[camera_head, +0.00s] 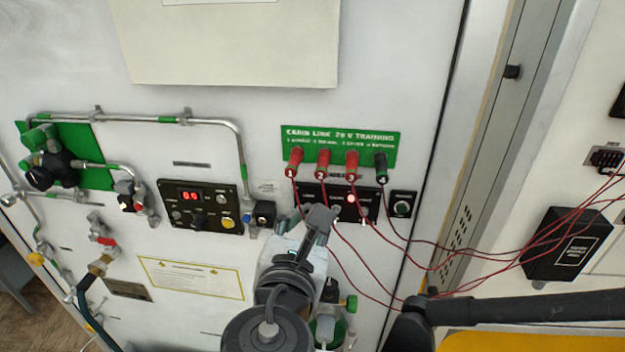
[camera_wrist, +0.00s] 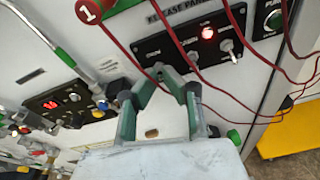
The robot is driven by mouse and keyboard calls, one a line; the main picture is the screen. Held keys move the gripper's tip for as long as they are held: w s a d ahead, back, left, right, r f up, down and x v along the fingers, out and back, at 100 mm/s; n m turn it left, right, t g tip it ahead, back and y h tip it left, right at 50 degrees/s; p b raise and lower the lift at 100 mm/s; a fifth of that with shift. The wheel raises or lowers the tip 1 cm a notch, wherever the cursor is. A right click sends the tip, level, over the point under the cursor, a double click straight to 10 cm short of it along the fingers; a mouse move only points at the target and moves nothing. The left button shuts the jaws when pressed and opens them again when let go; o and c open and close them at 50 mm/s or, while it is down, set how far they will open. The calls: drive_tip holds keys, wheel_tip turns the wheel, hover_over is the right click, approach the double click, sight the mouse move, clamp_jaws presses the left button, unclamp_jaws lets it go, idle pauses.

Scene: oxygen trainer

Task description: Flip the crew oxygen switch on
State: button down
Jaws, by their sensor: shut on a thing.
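A black switch panel (camera_wrist: 172,40) headed "RELEASE PANEL" shows in the wrist view; in the head view, the panel (camera_head: 322,191) sits below the green sign. A red lamp (camera_wrist: 208,32) is lit on it, with a middle toggle (camera_wrist: 192,57) and a right toggle (camera_wrist: 228,46). My gripper (camera_wrist: 162,72) is at the panel's left end, its fingertips drawn together on a small switch lever they mostly hide. The lever's position and label cannot be read. In the head view my gripper (camera_head: 318,218) covers the panel's lower left.
Red cables (camera_head: 372,222) hang from plugs under the green sign (camera_head: 340,145), crossing the panel and running right to a black box (camera_head: 567,245). A panel with a red display (camera_head: 202,205) and metal pipes (camera_head: 130,117) are left. A small round-button box (camera_head: 402,205) is right.

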drive_tip(key=shift+w+r+g+p, duration=0.1)
drive_tip(key=shift+r+g+p, duration=0.2)
drive_tip(key=shift+g+p, duration=0.6)
drive_tip(key=shift+w+r+g+p, duration=0.1)
drive_tip(key=shift+r+g+p, duration=0.2)
drive_tip(key=shift+g+p, duration=0.6)
drive_tip(key=shift+p, duration=0.35)
drive_tip(key=c, duration=1.9)
unclamp_jaws()
drive_tip(key=shift+s, duration=0.15)
drive_tip(key=shift+v, duration=5.9)
drive_tip(key=shift+d+f, duration=0.1)
drive_tip(key=shift+d, duration=0.1)
